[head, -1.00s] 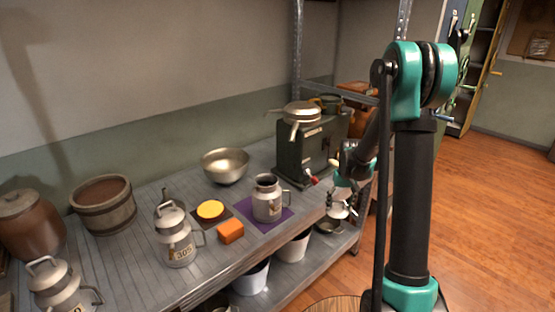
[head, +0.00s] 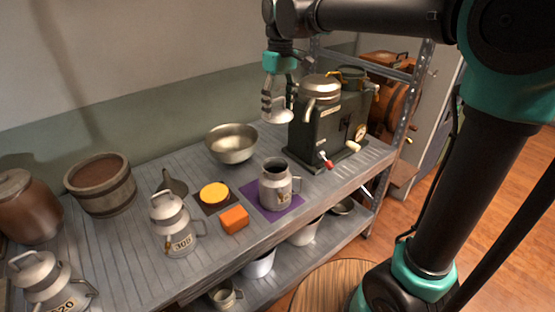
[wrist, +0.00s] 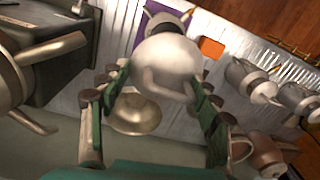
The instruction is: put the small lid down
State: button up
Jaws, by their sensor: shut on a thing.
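My gripper (head: 278,98) is shut on the small lid (head: 277,116), a grey metal lid with a loop handle. It holds the lid in the air, above the back of the bench and left of the green machine. In the wrist view the lid (wrist: 166,62) sits between the two fingers and partly hides the open can behind it. The open can (head: 275,190), metal with a side handle, stands upright without a lid on a purple mat (head: 297,201).
A metal bowl (head: 232,146) stands at the back. A yellow disc (head: 214,193) on a dark square and an orange block (head: 235,220) are left of the mat. Lidded cans, one being can 305 (head: 175,230), stand farther left. The green machine (head: 325,125) stands right.

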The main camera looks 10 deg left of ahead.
jog(key=r, duration=0.1)
jog(key=s+a+r, duration=0.1)
jog(key=shift+s+r+n, duration=0.3)
jog(key=shift+n, duration=0.1)
notch_tip(320, 180, down, 20)
jog(key=shift+r, duration=0.15)
jog(key=o, duration=1.4)
